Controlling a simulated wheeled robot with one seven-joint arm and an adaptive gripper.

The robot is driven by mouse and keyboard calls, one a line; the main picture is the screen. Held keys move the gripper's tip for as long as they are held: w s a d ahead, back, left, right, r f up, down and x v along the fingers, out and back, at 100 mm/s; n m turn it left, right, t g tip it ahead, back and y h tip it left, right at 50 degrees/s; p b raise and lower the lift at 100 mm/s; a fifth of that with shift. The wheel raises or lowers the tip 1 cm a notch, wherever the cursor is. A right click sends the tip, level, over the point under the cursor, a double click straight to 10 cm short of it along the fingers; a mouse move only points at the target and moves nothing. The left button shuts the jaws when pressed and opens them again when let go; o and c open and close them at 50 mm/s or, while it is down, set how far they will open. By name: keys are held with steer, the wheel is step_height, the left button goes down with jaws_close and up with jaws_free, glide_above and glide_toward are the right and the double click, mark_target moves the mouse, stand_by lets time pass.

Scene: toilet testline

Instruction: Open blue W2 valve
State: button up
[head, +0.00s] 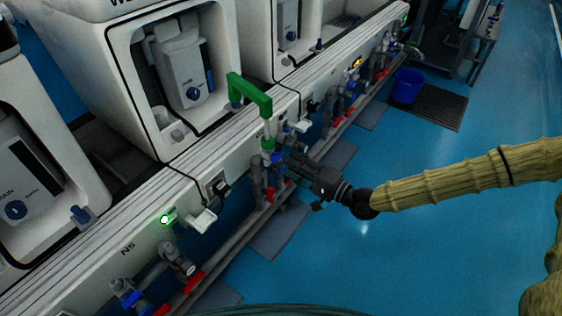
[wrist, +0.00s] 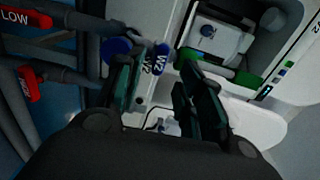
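A blue valve handle (wrist: 161,57) with white lettering shows in the wrist view, just beyond and between my fingertips. The lettering looks like W2 seen rotated, but it is dim. A rounder blue part (wrist: 117,46) sits to its left on a grey pipe. In the head view a blue valve part (head: 277,158) shows at the pipework by the white panel, partly hidden by my gripper. My gripper (head: 287,163) reaches in from the right. In the wrist view my gripper (wrist: 160,82) has its two dark fingers apart with nothing clearly held. I cannot tell whether a finger touches the handle.
Red handles (wrist: 28,80) marked LOW sit on grey pipes at the left of the wrist view. A green pipe (head: 250,93) rises above the valves. A blue bin (head: 407,86) stands further back. The blue floor (head: 420,240) is open at right.

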mark_target(280, 159)
steer(key=shift+b+x, duration=0.35)
steer(key=shift+x, duration=2.2)
jaws_close()
